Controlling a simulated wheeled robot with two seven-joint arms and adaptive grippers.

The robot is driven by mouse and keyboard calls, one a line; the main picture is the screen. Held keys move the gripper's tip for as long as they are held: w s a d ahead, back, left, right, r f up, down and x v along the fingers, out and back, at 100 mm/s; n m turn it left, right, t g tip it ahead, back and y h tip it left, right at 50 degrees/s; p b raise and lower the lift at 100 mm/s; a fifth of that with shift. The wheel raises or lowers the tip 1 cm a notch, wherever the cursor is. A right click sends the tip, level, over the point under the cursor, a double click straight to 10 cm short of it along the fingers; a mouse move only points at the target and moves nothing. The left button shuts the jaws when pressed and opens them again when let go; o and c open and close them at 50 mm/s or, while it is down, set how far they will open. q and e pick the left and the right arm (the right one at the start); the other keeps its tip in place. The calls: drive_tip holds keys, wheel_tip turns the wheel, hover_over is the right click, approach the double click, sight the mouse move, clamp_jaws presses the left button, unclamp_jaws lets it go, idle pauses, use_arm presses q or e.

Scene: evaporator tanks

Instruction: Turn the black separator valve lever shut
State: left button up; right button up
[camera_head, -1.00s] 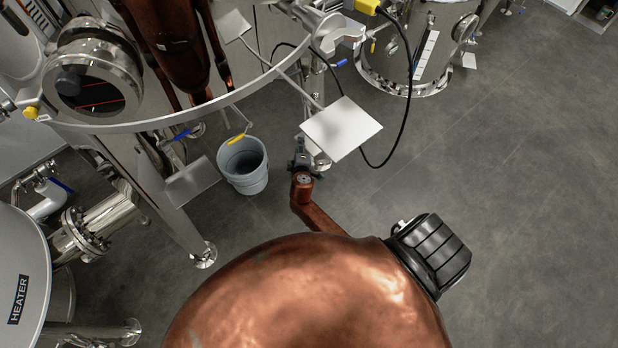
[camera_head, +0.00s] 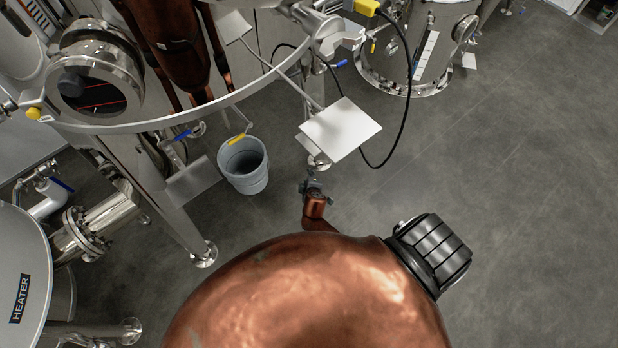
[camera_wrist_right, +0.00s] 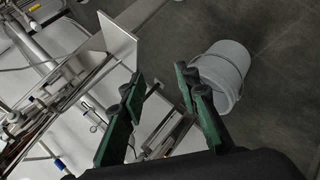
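I cannot clearly make out a black valve lever in either view. Steel valves and pipework stand left of the fingers in the right wrist view. A blue valve handle (camera_head: 183,134) shows under the tank rim, and another blue handle (camera_head: 341,63) shows farther back. My left gripper is not in view.
A grey bucket (camera_head: 243,166) stands on the floor left of my right gripper and also shows in the wrist view (camera_wrist_right: 222,74). A white plate (camera_head: 340,129) juts out near the gripper. The heater tank (camera_head: 22,265) is at left.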

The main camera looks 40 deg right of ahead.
drive_tip(key=shift+c, duration=0.6)
